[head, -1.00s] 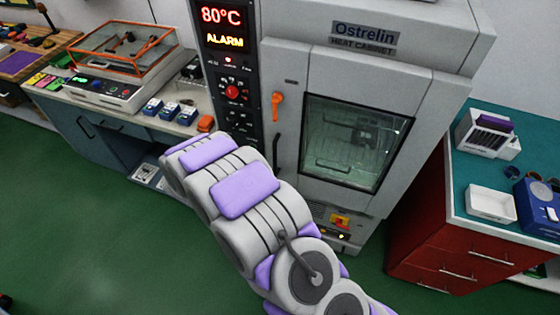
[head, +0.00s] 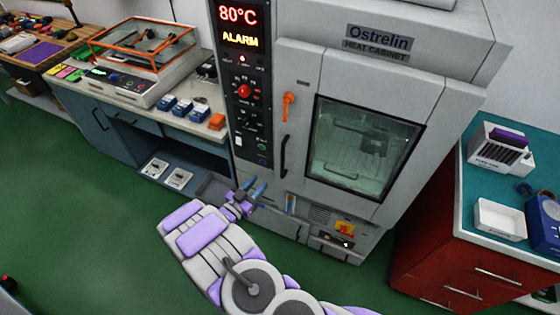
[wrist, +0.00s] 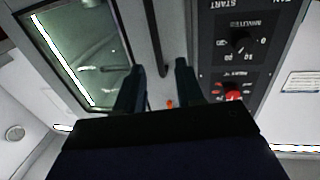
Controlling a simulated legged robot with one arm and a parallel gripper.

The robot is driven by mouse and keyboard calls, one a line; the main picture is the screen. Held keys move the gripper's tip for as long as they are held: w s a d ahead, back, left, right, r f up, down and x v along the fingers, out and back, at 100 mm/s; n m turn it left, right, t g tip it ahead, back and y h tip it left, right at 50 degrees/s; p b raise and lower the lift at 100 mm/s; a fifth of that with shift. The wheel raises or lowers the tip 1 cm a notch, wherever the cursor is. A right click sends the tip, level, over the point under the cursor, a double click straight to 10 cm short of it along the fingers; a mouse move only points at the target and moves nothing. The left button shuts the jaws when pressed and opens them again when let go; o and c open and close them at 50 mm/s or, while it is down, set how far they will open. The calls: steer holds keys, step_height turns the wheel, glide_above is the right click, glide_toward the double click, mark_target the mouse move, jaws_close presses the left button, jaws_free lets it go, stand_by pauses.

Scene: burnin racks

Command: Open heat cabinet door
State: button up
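The grey heat cabinet (head: 400,52) labelled Ostrelin stands ahead, with its windowed door (head: 422,110) looking shut. The door's black vertical handle (head: 284,155) is on its left edge, below an orange latch lever (head: 288,106). My gripper (head: 254,187) is in front of the cabinet, lower left of the handle in the head view. The wrist view is upside down. There my gripper (wrist: 158,82) shows two dark fingers apart with nothing held. The handle (wrist: 155,38) lies in line with the gap between them, and the gripper appears clear of it.
A control panel (head: 243,90) left of the door reads 80°C and ALARM. A workbench (head: 150,118) with instruments stands at the left. A red drawer unit (head: 428,235) with a teal top is close on the right. Green floor (head: 90,230) is open at the front left.

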mark_target(282, 160)
steer(key=b+x, duration=0.1)
steer(key=x, duration=1.3)
steer(key=shift+s+d+r+b, duration=0.1)
steer(key=shift+s+d+b, duration=0.05)
steer(key=shift+b, duration=0.2)
steer(key=shift+d+r, duration=0.1)
steer(key=shift+d, duration=0.35)
steer(key=shift+a, duration=0.2)
jaws_close()
